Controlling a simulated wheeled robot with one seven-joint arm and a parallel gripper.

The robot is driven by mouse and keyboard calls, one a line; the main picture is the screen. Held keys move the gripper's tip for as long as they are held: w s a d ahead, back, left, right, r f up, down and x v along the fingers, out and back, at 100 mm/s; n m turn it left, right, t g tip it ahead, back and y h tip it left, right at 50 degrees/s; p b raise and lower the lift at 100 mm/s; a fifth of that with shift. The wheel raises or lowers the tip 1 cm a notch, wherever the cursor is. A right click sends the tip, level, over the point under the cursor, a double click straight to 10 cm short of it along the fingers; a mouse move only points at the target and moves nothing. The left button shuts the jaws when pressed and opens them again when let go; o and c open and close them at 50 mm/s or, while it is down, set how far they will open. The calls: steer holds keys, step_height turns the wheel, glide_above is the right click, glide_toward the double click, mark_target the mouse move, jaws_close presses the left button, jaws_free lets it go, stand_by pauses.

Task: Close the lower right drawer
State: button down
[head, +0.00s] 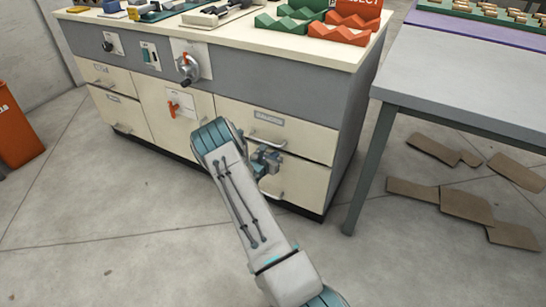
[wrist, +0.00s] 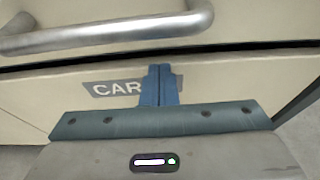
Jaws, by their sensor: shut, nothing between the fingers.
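The lower right drawer (head: 300,185) is a cream front low on the right side of the cabinet, with a metal handle (head: 270,194). My arm covers part of its left side. In the wrist view, its front (wrist: 230,85) has a grey label (wrist: 113,88) reading "CAR", the rest hidden behind my fingers. A dark gap runs along its top edge; I cannot tell how far it stands out. My gripper (head: 270,161) is at the upper part of this front. Its blue fingers (wrist: 160,72) are together and empty, over the label; contact is unclear.
The upper right drawer (head: 300,133) is directly above, and its bar handle (wrist: 110,32) crosses the top of the wrist view. A grey table (head: 460,85) stands to the right, with flat brown pieces (head: 465,205) on the floor beneath. An orange bin (head: 18,130) is at far left.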

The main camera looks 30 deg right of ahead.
steer(key=f+p+v, duration=0.1)
steer(key=p+v, duration=0.2)
steer(key=v, duration=1.1)
steer(key=s+r+m+g+y+p, duration=0.1)
steer(key=s+r+m+g+p, duration=0.45)
steer(key=r, duration=0.95)
steer(key=s+r+m+g+p, duration=0.2)
steer(key=s+r+m+p, duration=0.5)
steer(key=r, duration=0.7)
steer(key=s+a+r+m+y+p, duration=0.3)
steer(key=s+a+r, duration=0.3)
steer(key=r, duration=0.3)
steer(key=s+a+r+m+t+y+p, duration=0.1)
steer(key=s+a+r+m+y+p, duration=0.3)
steer(key=r, duration=0.5)
steer(key=s+a+r+m+t+y+p, duration=0.1)
steer(key=s+a+r+m+y+p, duration=0.3)
steer(key=s+a+r+p, duration=0.3)
step_height(320, 180, up, 3)
steer(key=shift+s+a+f+m, duration=0.1)
steer(key=shift+s+a+m, duration=0.4)
steer(key=shift+s, duration=0.5)
